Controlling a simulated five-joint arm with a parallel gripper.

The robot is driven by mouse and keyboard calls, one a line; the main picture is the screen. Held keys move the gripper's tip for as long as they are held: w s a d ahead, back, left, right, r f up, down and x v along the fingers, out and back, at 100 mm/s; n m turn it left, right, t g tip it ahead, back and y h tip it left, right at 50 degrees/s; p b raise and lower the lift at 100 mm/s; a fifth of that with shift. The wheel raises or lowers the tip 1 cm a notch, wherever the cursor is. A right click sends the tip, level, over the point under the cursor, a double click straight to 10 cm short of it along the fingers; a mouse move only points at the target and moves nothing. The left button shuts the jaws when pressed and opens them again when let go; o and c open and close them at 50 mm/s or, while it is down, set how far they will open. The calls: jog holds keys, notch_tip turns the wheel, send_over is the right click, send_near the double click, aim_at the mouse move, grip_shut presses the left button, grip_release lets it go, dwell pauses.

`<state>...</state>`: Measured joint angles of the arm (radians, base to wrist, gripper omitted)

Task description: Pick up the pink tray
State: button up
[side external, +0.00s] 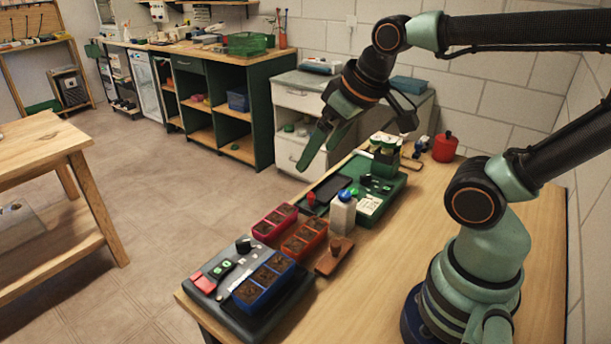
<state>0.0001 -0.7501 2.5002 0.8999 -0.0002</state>
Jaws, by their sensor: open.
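The pink tray (268,232) is a small seedling tray with brown soil in its cells. It sits on the wooden bench near its left edge, beside an orange tray (302,252). My gripper (355,149) is open and empty. It is raised in the air, up and to the right of the pink tray in the picture and clearly apart from it. One long green finger hangs on the left and a darker one on the right.
A blue tray (250,298) sits on a dark base (290,305) in front. A white bottle with a blue cap (343,212), a wooden-handled tool (334,258) and a green case (395,196) stand close by. A red canister (445,148) is farther back.

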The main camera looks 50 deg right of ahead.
jog(key=shift+w, duration=0.1)
jog(key=m+g, duration=0.6)
jog(key=m, duration=1.2)
send_over(275, 218)
notch_tip(275, 218, down, 13)
notch_tip(275, 218, down, 12)
jog(key=shift+d+r, duration=0.1)
grip_shut()
